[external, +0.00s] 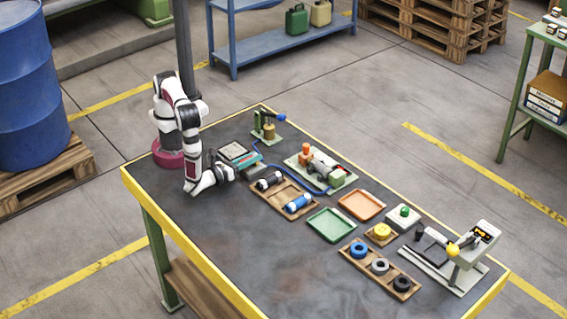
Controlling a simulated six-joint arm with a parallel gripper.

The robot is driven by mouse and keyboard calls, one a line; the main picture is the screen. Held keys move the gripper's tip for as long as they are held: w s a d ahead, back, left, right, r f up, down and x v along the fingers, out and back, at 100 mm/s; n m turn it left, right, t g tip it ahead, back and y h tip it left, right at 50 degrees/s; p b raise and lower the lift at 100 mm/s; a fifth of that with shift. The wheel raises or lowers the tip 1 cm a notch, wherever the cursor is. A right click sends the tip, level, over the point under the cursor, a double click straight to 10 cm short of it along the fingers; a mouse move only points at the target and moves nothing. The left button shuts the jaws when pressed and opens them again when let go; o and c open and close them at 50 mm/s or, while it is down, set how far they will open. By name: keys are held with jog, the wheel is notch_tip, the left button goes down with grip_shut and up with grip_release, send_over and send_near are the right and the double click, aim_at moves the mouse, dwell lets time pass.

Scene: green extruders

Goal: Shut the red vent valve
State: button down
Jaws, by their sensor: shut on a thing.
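My gripper (231,172) is low over the left part of the table, at the near side of a small box-shaped device (239,153) with a pale top panel. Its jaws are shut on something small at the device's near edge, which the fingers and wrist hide. I cannot make out a red vent valve for certain, nor its position. Reddish-orange parts (305,151) show on the grey and green machine (323,170) to the right, apart from my gripper.
A wooden tray (272,197) with a black cylinder and a blue cylinder (298,204) lies just right of my gripper. A blue hose (292,176) runs behind it. Green (331,225) and orange (361,205) trays lie farther right. The table's near-left surface is clear.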

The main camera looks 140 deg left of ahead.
jog(key=shift+m+t, duration=0.3)
jog(key=shift+t, duration=0.1)
jog(key=shift+s+m+t+h, duration=0.2)
jog(key=shift+m+t+h, duration=0.35)
jog(key=shift+m+t, duration=1.05)
jog(key=shift+s+m+t+h, duration=0.15)
jog(key=shift+m+t+h, duration=0.6)
jog(key=shift+t, duration=1.45)
jog(key=shift+m, duration=0.25)
jog(key=c, duration=0.8)
grip_release()
jog(key=v, duration=1.5)
jog(key=shift+s+f, duration=0.1)
jog(key=shift+f, duration=0.1)
jog(key=shift+s+d, duration=0.2)
jog(key=shift+d, duration=0.05)
